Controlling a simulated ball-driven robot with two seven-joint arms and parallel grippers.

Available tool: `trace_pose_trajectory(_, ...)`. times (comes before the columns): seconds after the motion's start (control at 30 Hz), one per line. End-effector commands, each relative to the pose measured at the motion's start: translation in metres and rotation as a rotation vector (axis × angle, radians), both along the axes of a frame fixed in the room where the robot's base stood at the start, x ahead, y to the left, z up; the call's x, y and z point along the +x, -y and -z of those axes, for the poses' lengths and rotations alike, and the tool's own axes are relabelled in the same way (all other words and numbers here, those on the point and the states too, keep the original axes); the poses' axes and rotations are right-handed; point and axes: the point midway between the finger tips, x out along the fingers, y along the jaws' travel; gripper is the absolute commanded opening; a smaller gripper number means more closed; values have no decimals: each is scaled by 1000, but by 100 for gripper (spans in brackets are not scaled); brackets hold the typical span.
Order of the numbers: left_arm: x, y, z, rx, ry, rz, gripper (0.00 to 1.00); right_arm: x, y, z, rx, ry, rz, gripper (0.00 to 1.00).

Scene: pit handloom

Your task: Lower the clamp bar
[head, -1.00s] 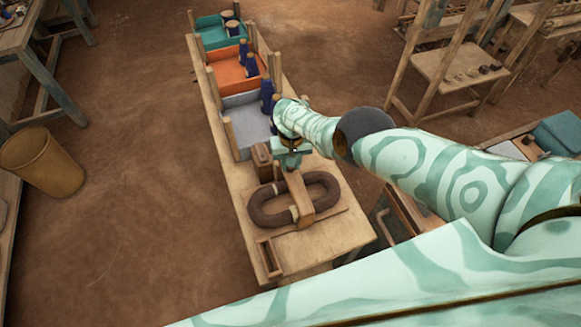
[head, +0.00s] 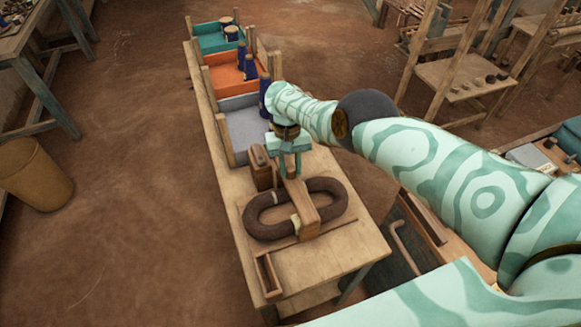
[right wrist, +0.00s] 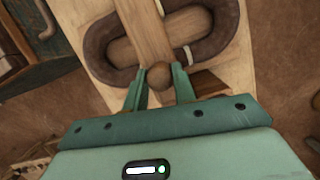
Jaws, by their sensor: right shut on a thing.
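The clamp bar (head: 303,204) is a light wooden bar lying across a dark brown oval ring (head: 262,228) on the near part of the long wooden bench. My right gripper (head: 290,170) is at the bar's far end, pointing down. In the right wrist view its fingers (right wrist: 159,82) are shut on a round wooden knob (right wrist: 159,76) at the end of the bar (right wrist: 145,32). The ring (right wrist: 98,45) shows on both sides of the bar there. I cannot tell whether the bar touches the ring. My left gripper is not in view.
A wooden block (head: 262,170) stands close left of my right gripper. Grey (head: 248,128), orange (head: 228,75) and teal (head: 212,40) trays with dark blue spools line the bench behind. A small open wooden box (head: 268,276) sits at the near left corner.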

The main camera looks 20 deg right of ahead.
Motion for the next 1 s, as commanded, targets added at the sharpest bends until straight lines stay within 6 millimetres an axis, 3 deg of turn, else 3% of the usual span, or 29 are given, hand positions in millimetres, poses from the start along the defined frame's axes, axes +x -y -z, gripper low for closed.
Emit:
trace_pose_trajectory(0.13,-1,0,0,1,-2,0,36,-2,0,3,-2,-5,-2,0)
trace_pose_trajectory(0.17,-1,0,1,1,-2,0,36,-2,0,3,-2,-6,-2,35)
trace_pose_trajectory(0.2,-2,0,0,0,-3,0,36,-2,0,3,-2,-5,-2,46)
trace_pose_trajectory(0.23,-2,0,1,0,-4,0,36,-2,0,3,-1,-5,-1,49)
trace_pose_trajectory(0.5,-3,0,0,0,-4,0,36,-1,0,1,-1,-2,0,49)
trace_pose_trajectory(0.63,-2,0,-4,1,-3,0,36,2,0,-11,-1,-1,0,49)
trace_pose_trajectory(1.0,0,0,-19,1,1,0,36,29,3,-101,1,0,0,49)
